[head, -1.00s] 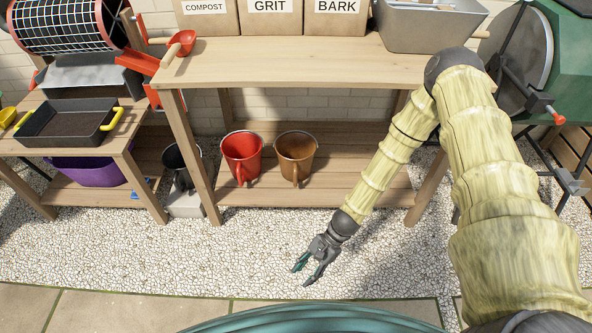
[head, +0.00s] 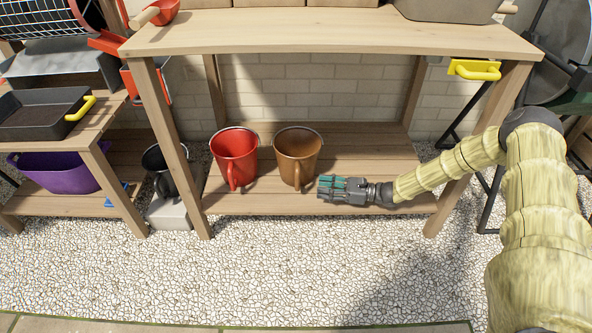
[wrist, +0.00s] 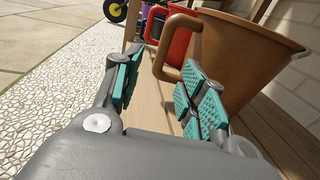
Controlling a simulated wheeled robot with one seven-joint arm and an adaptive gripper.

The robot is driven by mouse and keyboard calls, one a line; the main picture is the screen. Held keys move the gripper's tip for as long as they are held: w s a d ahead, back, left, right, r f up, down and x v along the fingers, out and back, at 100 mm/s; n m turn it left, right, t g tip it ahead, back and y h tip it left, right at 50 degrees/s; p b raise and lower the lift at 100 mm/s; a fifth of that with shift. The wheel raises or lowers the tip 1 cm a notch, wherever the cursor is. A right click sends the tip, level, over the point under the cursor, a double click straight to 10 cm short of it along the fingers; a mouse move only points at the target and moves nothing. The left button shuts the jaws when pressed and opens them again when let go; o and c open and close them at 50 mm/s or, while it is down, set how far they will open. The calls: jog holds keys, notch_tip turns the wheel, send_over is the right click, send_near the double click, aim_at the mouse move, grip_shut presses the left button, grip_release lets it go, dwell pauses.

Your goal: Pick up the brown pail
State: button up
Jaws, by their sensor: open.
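The brown pail (head: 296,152) stands upright on the lower shelf of the potting bench, its handle on the front side. In the wrist view the brown pail (wrist: 235,60) fills the upper right, and its loop handle (wrist: 177,50) shows beyond and between the fingers. My gripper (head: 326,188) is at the right front of the pail, low over the shelf's front edge, pointing left. In the wrist view my gripper (wrist: 160,95) is open and empty, with teal pads on both fingers. The right finger overlaps the pail in the picture; I cannot tell whether they touch.
A red pail (head: 233,155) stands just left of the brown pail. The lower shelf (head: 390,150) is bare to the right. Bench legs (head: 180,150) stand at both ends, and the tabletop (head: 330,32) hangs above. A black pail (head: 165,165) stands on a grey block further left.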

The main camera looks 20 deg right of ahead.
aim_at(297, 187)
jog(key=shift+w+d, duration=0.3)
jog(key=shift+w+a+r, duration=0.1)
jog(key=shift+w, duration=0.05)
jog(key=b+x, duration=0.2)
jog(key=x, duration=0.2)
jog(key=shift+s+b+x, duration=0.15)
jog(key=shift+b+x, duration=0.6)
jog(key=shift+x, duration=0.55)
jog(key=shift+s+b+x, duration=0.15)
jog(key=shift+b+x, duration=0.55)
jog(key=shift+x, duration=0.65)
jog(key=shift+w+a+r, duration=0.2)
jog(key=shift+a+r, duration=0.05)
jog(key=shift+a, duration=0.25)
grip_shut()
